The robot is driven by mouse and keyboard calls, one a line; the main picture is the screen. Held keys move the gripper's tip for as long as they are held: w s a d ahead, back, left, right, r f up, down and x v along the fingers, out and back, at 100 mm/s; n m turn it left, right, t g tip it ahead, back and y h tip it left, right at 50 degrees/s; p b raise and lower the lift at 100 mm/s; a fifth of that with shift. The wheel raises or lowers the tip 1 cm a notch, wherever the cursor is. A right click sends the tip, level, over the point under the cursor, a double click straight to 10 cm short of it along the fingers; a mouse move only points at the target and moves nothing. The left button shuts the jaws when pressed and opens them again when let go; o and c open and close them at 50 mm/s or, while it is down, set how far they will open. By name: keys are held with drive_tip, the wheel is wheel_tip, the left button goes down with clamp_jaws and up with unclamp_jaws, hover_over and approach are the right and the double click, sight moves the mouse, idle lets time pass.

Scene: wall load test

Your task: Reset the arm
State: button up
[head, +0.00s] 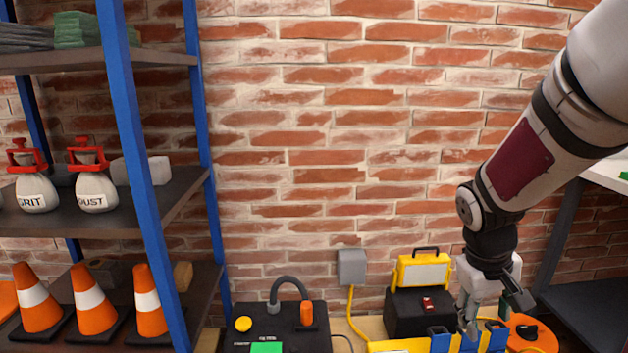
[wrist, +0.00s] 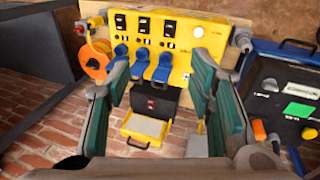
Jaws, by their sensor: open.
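My gripper (head: 492,316) is at the lower right of the head view, hanging from my arm with its fingers pointing down. It is above a yellow panel (head: 392,346) with blue plug-like parts (head: 440,339) at the bottom edge. In the wrist view my gripper (wrist: 160,78) has its two green-padded fingers wide apart, with nothing held between them. The yellow panel (wrist: 185,30) and its blue parts (wrist: 141,63) show beyond the fingertips. I cannot tell the exact gap between fingers and panel.
A black box with a red switch (head: 408,312), a yellow work light (head: 422,271) and an orange reel (head: 535,335) are near my gripper. A black case (head: 270,325) lies left. A blue-framed shelf (head: 135,130) holds cones and bags. The brick wall (head: 330,150) is behind.

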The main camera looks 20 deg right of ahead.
drive_tip(key=s+a+r+y, duration=0.1)
drive_tip(key=s+a+r, duration=0.2)
drive_tip(key=s+a, duration=0.35)
drive_tip(key=s+a+r+n+y, duration=0.1)
drive_tip(key=s+a+r, duration=0.2)
drive_tip(key=s+a, duration=0.35)
drive_tip(key=s+a+r+y, duration=0.1)
drive_tip(key=s+a+r, duration=0.35)
drive_tip(key=a, duration=0.45)
wheel_tip(320, 180, up, 35)
drive_tip(key=t+p, duration=0.4)
drive_tip(key=p, duration=3.1)
drive_tip(key=shift+n, duration=0.4)
drive_tip(key=shift+r, duration=0.1)
